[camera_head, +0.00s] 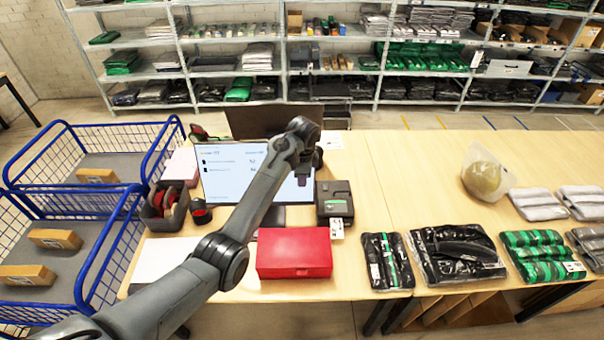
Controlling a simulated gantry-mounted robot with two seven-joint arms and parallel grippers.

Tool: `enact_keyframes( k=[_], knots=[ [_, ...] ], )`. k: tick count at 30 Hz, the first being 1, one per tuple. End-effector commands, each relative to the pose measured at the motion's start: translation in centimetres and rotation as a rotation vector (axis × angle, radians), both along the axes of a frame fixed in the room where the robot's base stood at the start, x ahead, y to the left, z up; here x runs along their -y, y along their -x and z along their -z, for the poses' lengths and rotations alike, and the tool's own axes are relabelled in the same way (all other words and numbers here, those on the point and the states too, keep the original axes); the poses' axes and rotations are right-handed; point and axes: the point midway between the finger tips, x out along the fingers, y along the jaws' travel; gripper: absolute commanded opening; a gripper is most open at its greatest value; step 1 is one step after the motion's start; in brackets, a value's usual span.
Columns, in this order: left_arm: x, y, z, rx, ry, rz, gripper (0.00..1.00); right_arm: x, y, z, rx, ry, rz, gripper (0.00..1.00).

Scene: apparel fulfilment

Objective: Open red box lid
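The red box (293,254) sits near the front edge of the table, left of the packed garments. Its lid looks shut. My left arm reaches up from the lower left and passes left of the red box. My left gripper (305,178) hangs in front of the monitor, behind and above the red box and apart from it. It is small and dark, and I cannot make out whether its fingers are open or shut. My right gripper is not in view.
A monitor (225,178) and a black device (334,203) stand behind the box. A dark bin (165,207) is at left. Bagged garments (455,254) line the front right.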

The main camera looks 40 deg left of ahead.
Motion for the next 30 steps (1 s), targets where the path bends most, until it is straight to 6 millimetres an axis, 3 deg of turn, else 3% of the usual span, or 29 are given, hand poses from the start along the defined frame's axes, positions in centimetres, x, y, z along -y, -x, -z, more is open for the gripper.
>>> enact_keyframes(
  k=[9,22,26,30],
  knots=[
    [0.3,0.3,-2.3,0.0,0.0,0.001,0.33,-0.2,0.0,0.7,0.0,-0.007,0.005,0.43],
    [0.3,0.3,-2.3,-0.002,0.0,0.001,0.33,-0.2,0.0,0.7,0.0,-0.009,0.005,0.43],
    [0.4,0.9,-0.9,-0.024,0.001,0.001,0.33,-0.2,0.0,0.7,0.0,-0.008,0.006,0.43],
    [0.5,3.0,3.5,-0.096,0.002,0.003,0.33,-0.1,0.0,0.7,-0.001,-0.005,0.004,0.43]
  ],
)
